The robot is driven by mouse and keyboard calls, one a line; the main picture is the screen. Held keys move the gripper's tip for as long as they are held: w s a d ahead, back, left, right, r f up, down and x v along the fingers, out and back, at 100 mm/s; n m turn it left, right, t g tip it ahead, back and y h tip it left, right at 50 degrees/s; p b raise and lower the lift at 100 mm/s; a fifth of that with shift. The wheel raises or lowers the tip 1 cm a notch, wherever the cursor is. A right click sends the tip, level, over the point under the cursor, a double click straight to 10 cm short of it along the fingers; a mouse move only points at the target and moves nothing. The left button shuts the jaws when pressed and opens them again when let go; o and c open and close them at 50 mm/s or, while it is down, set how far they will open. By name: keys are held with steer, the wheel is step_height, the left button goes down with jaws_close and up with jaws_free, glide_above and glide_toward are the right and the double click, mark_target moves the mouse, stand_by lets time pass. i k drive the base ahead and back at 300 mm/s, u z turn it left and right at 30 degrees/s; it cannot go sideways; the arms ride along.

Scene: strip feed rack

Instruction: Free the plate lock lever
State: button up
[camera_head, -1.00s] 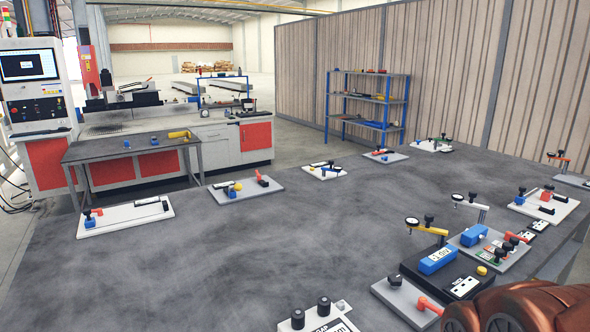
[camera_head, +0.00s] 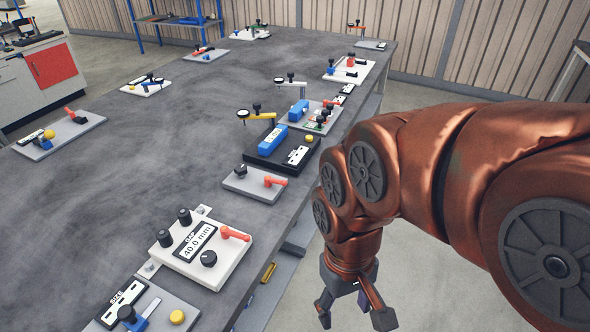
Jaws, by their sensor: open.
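A red-orange lever (camera_head: 275,181) sits on a small grey plate (camera_head: 246,188) beside a black knob (camera_head: 241,171), near the table's right edge. A second red-orange lever (camera_head: 235,234) sits on the white gap block (camera_head: 188,267), which shows 40.0 mm and carries black knobs. I cannot tell which of these is the plate lock lever. My gripper (camera_head: 350,318) hangs beyond the table's right edge, low in the picture, pointing down with its fingers apart. It is empty as far as I see and touches neither lever.
A black base with a blue block (camera_head: 272,139) and a dial gauge stands behind the grey plate. A plate with a blue clamp and yellow button (camera_head: 177,317) is at the bottom left. Several other fixtures line the table (camera_head: 150,160), whose middle is clear.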

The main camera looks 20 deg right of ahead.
mark_target(268, 179)
steer(key=u, duration=0.45)
steer(key=k, duration=1.2)
steer(key=z, duration=0.2)
steer(key=i, duration=1.65)
steer(key=u, duration=0.55)
